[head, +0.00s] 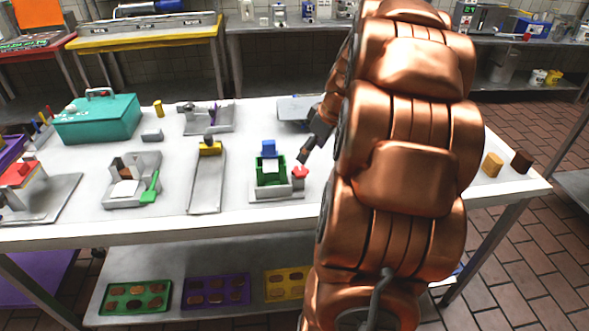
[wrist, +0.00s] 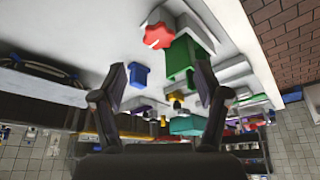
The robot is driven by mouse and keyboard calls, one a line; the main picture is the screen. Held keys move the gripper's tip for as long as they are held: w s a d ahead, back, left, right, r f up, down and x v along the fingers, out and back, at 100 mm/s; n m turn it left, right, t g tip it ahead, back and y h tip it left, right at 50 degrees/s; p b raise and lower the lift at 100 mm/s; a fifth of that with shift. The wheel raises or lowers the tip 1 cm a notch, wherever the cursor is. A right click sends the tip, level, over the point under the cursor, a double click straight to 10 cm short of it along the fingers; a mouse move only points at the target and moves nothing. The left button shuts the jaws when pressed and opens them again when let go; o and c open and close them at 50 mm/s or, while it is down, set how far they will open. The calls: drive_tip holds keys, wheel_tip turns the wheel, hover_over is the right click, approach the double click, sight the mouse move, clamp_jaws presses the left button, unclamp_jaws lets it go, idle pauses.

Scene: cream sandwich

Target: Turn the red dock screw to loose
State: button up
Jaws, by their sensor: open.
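The red dock screw (head: 299,172) is a small lobed red knob on a grey block at the right side of the dock. In the wrist view the red screw (wrist: 159,36) shows a pale mark on its face. The dock (head: 271,193) is a light grey base holding a green part (head: 270,174), with a blue block (head: 268,147) at its back. My gripper (head: 305,157) is just behind and above the screw in the head view. In the wrist view my gripper (wrist: 162,88) has its fingers wide apart with nothing between them. The screw lies beyond the fingertips, apart from them.
Left of the dock are a long grey rail with a yellow block (head: 210,148), a tray with a green scoop (head: 150,188), and a teal box (head: 98,119). A tan cylinder (head: 492,164) and a brown one (head: 522,161) stand at the right end. Table space before the dock is narrow.

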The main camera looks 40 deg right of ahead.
sight(301, 171)
drive_tip(key=shift+p+x, duration=0.95)
drive_tip(key=shift+x, duration=3)
drive_tip(key=shift+s, duration=0.15)
drive_tip(key=c, duration=1.2)
drive_tip(key=shift+o, duration=0.2)
drive_tip(key=shift+f, duration=0.1)
drive_tip(key=shift+m+b, duration=0.3)
drive_tip(key=shift+b, duration=0.1)
drive_tip(key=shift+m+b, duration=0.3)
drive_tip(key=shift+m+h+b, duration=0.4)
drive_tip(key=shift+m+h, duration=0.1)
drive_tip(key=shift+m, duration=0.2)
